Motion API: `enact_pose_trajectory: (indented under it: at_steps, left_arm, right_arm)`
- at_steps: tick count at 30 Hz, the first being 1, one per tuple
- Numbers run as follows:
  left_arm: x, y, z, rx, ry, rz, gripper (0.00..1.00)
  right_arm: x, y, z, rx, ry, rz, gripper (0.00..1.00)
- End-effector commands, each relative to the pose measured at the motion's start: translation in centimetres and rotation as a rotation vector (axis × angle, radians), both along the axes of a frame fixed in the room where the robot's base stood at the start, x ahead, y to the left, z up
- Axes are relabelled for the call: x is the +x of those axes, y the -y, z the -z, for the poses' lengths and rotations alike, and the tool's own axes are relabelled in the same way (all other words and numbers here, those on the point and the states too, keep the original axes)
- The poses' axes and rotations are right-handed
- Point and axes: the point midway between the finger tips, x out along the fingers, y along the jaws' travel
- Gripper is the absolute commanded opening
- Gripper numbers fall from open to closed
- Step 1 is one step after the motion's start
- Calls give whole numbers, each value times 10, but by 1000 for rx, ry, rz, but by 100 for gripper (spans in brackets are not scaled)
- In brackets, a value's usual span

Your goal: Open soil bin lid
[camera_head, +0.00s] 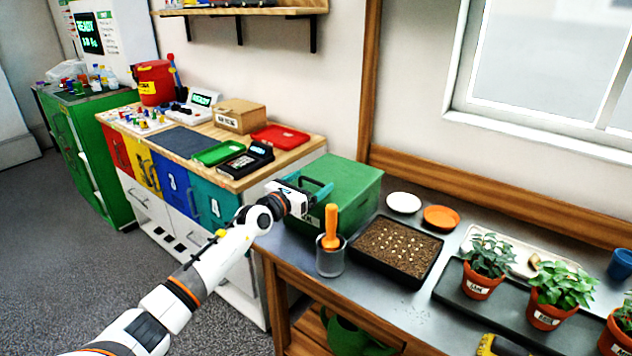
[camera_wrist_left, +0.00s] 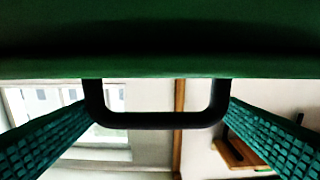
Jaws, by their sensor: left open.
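The green soil bin (camera_head: 350,210) stands at the left end of the grey workbench, with its flat green lid (camera_head: 345,177) down on it. My left gripper (camera_head: 318,191) is at the bin's front left side, by the lid's edge. In the left wrist view, the black U-shaped handle (camera_wrist_left: 158,121) juts from the green edge (camera_wrist_left: 160,66). The handle lies between the two teal textured fingers, which are spread wide with gaps on both sides. The gripper holds nothing. My right gripper is not in view.
A metal cup (camera_head: 330,260) with an orange-handled tool stands close in front of the bin. A black soil tray (camera_head: 397,282) lies to its right. Potted plants (camera_head: 484,267) stand further right. A wooden-topped cabinet (camera_head: 240,178) is behind left.

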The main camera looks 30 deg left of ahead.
Motion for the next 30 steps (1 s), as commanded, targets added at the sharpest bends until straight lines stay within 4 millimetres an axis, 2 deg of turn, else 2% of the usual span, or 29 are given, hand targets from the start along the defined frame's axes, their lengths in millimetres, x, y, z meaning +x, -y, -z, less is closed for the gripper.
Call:
enact_pose_trajectory:
  at_steps: [3,7,19,27,28,30]
  left_arm:
    - [17,1,2,-2,2,0,91]
    - [27,2,1,-1,2,0,91]
    - [31,3,0,-2,1,0,89]
    - [31,2,0,-1,1,-1,45]
    - [31,2,0,-1,1,-1,41]
    - [31,2,-1,-1,0,-1,41]
  right_arm:
    - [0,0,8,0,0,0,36]
    - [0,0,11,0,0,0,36]
    - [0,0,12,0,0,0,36]
    - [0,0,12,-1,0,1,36]
    - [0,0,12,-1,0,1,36]
    - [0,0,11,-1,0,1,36]
